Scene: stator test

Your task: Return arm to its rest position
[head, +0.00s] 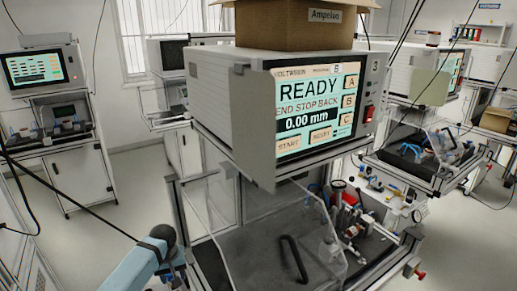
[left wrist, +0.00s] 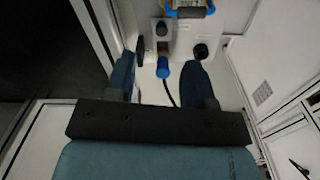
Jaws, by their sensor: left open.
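My left arm (head: 145,265) comes in at the bottom left of the head view, light blue with a dark rounded joint. Its fingertips cannot be made out there. In the left wrist view my left gripper (left wrist: 157,68) is open, its two dark blue fingers spread apart with nothing held between them. A blue-ended part (left wrist: 162,67) on a white surface shows in the gap beyond the fingers. How far off it is I cannot tell. My right arm and gripper are not in view.
A test unit (head: 222,105) with a READY screen (head: 310,105) carries a cardboard box (head: 290,25). Below it, a clear cover (head: 310,215) stands tilted over a dark work deck beside a fixture (head: 347,215). Another station (head: 70,150) stands left. Grey floor (head: 90,235) is free between.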

